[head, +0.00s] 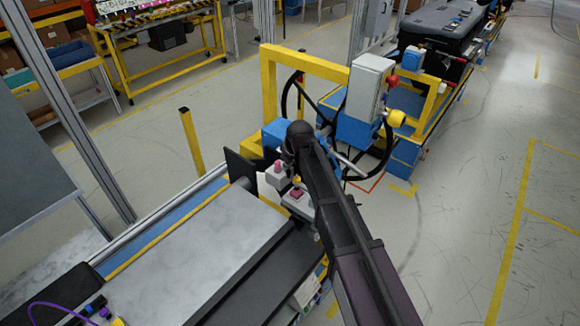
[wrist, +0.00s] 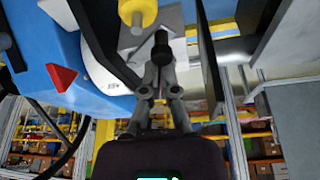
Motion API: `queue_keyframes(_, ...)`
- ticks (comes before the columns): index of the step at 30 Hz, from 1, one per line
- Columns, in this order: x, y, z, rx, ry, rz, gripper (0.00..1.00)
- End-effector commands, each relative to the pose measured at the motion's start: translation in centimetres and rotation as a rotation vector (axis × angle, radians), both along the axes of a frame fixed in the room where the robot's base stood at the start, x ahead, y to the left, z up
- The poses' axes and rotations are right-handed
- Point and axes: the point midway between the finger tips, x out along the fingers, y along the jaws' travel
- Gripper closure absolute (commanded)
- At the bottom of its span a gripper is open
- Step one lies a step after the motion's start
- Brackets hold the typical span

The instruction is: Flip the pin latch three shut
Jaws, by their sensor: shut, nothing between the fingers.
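My gripper (wrist: 161,58) is in the wrist view, its fingers drawn together with nothing held. A short black cylindrical piece (wrist: 162,42) shows right at the fingertips; I cannot tell whether they touch it or whether it is the latch. A yellow knob (wrist: 137,12) sits just above, beside a white plate with small dark marking (wrist: 112,86). I cannot pick out pin latch three for certain. In the head view my dark arm ends over the module, and its wrist hides the fingers and the part before them.
In the wrist view a blue housing (wrist: 70,60) with a red triangle stands close on the left. In the head view, red-topped buttons (head: 277,167) lie beside my wrist, a yellow frame (head: 268,90) and grey box (head: 371,88) stand behind. Open floor (head: 470,170) lies right.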

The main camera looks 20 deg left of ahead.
Motion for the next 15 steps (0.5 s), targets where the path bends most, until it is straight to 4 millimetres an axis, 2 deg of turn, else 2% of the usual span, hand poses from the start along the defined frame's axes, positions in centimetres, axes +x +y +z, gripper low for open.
queue_keyframes(15,-0.84,0.73,0.0,0.0,-0.001,0.017,1.0)
